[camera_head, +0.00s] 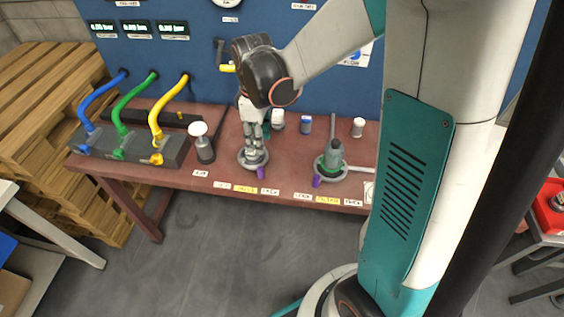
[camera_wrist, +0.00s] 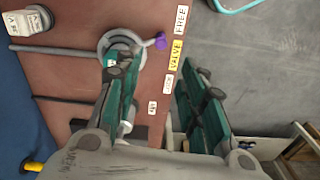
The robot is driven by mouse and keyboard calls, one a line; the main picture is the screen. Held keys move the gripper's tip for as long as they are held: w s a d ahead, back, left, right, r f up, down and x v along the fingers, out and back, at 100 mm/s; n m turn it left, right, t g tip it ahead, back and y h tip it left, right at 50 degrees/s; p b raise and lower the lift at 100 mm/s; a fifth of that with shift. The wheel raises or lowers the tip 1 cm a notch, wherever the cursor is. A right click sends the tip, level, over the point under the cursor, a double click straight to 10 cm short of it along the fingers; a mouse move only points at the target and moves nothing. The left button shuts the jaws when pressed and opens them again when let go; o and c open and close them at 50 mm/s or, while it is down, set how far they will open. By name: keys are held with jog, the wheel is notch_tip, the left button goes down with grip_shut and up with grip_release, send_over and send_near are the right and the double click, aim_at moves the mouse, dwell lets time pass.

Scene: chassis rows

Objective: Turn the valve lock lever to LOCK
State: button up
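The valve (camera_head: 246,162) stands on the brown bench, a round grey base with a purple lever (camera_head: 261,173) at its front. In the wrist view the valve (camera_wrist: 112,38) has its purple lever (camera_wrist: 160,41) pointing toward the front edge, between the yellow VALVE label (camera_wrist: 176,55) and the white FREE label (camera_wrist: 181,20). A white label (camera_wrist: 168,85), too small to read surely, lies on VALVE's other side. My gripper (camera_head: 254,148) hangs over the valve, hiding part of it. In the wrist view my gripper (camera_wrist: 162,74) is open, its fingers wide apart, with nothing seen between them.
A similar fixture (camera_head: 330,166) with its own purple lever (camera_head: 316,182) stands to the right. A grey cylinder with a white top (camera_head: 202,142) stands left, beside a block with coloured hoses (camera_head: 130,148). Small jars (camera_head: 305,124) stand behind. The bench's front strip (camera_head: 290,186) is largely clear.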

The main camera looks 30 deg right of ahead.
aim_at(260, 168)
notch_tip(260, 168, down, 14)
jog(key=b, duration=0.5)
jog(key=shift+a+r, duration=0.1)
jog(key=shift+a, duration=0.05)
jog(key=shift+s, duration=0.1)
jog(key=shift+c, duration=0.2)
grip_shut()
